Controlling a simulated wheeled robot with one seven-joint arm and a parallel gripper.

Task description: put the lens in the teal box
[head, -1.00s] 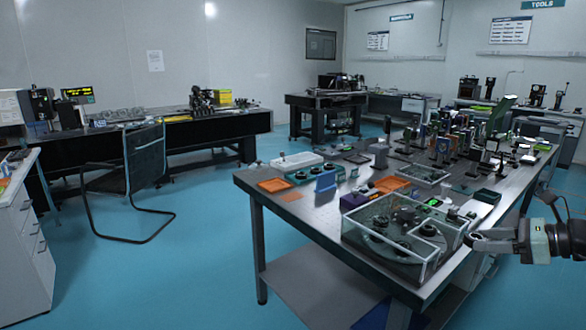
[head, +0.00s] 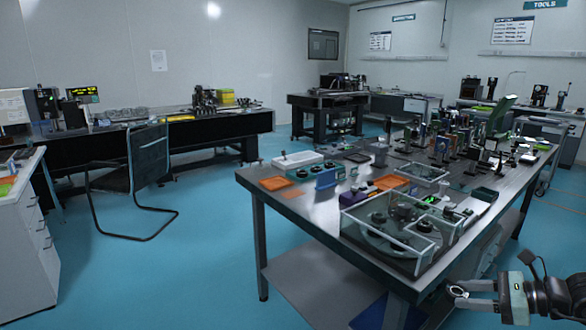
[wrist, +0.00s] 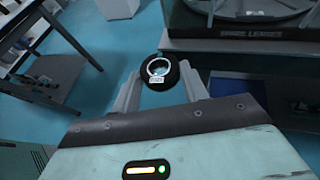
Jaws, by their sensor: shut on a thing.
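My gripper (head: 458,297) is at the lower right of the head view, off the near right side of the table and below its top. In the wrist view my gripper (wrist: 161,86) is shut on a small round lens (wrist: 158,70) in a black mount with a white label. The lens sits between the fingertips, over the blue floor; in the head view it is too small to make out clearly. A small dark teal-green open box (head: 484,195) stands on the right part of the table, beyond the clear case and away from my gripper.
A clear-walled case (head: 388,240) with round parts stands at the near table corner; its label reads spare lenses in the wrist view (wrist: 250,34). Floor is free at left.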

